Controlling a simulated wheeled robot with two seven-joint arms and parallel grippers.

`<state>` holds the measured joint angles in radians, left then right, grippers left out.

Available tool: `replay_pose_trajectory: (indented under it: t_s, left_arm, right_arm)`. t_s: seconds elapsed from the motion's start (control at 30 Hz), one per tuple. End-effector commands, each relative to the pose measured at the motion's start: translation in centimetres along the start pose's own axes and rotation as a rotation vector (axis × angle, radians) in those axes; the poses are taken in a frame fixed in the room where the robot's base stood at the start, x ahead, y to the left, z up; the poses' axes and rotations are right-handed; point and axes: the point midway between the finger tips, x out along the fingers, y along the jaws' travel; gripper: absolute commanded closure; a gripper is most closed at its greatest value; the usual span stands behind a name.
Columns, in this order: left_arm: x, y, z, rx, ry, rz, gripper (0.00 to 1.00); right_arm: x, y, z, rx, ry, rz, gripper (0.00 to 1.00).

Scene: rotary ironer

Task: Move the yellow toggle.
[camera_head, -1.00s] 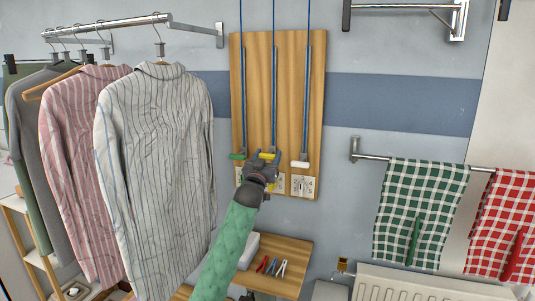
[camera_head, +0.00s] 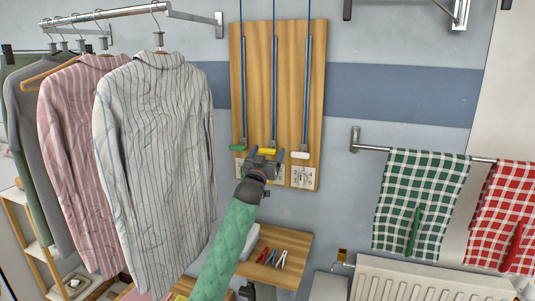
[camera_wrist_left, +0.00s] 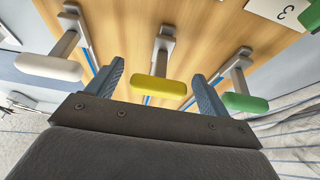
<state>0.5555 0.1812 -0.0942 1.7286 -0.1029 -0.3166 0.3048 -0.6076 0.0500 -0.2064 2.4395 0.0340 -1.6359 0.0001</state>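The yellow toggle (camera_head: 267,151) is the middle of three toggles on the wooden wall board (camera_head: 259,80). In the left wrist view the yellow toggle (camera_wrist_left: 158,88) lies between the two blue-grey fingers of my left gripper (camera_wrist_left: 158,85), with clear gaps on both sides. My left gripper (camera_head: 264,158) is open and sits just below the toggle in the head view. The green toggle (camera_head: 238,147) is to its left and the white toggle (camera_head: 299,155) to its right. My right gripper is in neither view.
Striped shirts (camera_head: 155,150) hang on a rail at the left. A wooden shelf (camera_head: 290,244) with pliers is below the board. Checked towels (camera_head: 420,198) hang above a radiator (camera_head: 425,280) at the right. Labelled plates (camera_head: 303,177) sit under the toggles.

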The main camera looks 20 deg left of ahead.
Motion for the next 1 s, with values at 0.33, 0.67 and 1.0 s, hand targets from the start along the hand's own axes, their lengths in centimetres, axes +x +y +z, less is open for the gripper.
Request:
replay_pose_trajectory:
  t_s: [0.33,0.67,1.0]
  left_arm:
    - [-1.7,0.0,0.1,0.0,0.003,0.0,0.2]
    - [-6.5,0.0,0.2,0.0,0.001,0.0,0.2]
    - [-7.8,-0.1,0.0,0.0,0.0,0.0,0.2]
  right_arm:
    - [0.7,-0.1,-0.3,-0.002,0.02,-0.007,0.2]
    - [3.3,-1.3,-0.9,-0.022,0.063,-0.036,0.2]
    - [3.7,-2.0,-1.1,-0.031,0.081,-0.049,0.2]
